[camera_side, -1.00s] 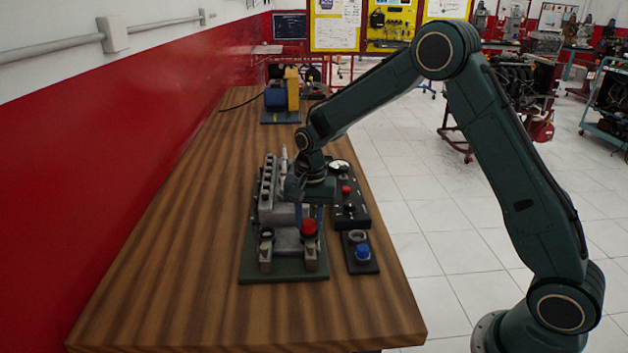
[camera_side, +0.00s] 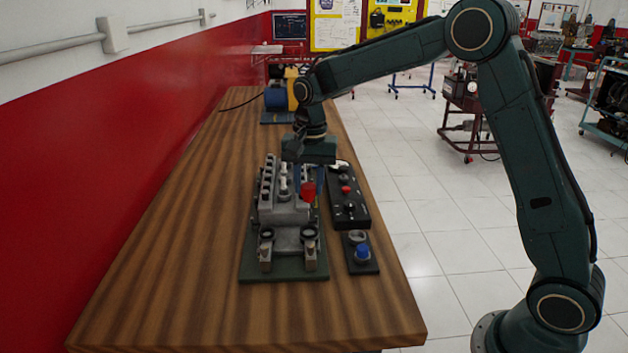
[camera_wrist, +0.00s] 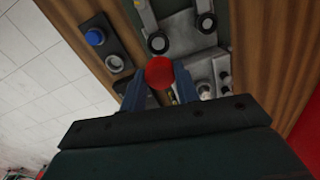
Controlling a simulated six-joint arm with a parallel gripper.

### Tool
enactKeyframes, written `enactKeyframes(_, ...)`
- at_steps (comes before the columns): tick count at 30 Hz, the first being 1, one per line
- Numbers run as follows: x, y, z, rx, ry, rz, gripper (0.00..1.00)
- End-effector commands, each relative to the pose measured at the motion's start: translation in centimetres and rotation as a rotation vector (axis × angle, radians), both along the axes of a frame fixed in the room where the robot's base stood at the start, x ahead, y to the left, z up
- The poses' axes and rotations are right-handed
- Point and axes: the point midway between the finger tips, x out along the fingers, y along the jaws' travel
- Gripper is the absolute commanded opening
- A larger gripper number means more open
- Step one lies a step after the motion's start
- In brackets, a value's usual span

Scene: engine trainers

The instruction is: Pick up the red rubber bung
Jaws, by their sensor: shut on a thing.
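The red rubber bung (camera_side: 308,191) is held in my gripper (camera_side: 309,182), above the engine trainer (camera_side: 283,214) and clear of its front posts. In the wrist view the red bung (camera_wrist: 160,72) sits between the two blue fingers of my gripper (camera_wrist: 161,80), which are shut on it. The engine trainer is a grey metal block on a dark green base. Its two front posts have open dark rings on top, and the right ring (camera_side: 309,233) is empty.
A black control panel (camera_side: 349,210) with a red button and a gauge lies right of the trainer. A small black plate with a grey ring and a blue bung (camera_side: 362,252) is in front of it. The table's front (camera_side: 230,318) is bare wood.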

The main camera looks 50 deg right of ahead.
Motion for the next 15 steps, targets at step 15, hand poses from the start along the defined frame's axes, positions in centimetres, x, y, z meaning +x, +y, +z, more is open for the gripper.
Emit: enactKeyframes(15, 0.0, 0.0, 9.1, 0.0, -0.001, 0.0, 0.09)
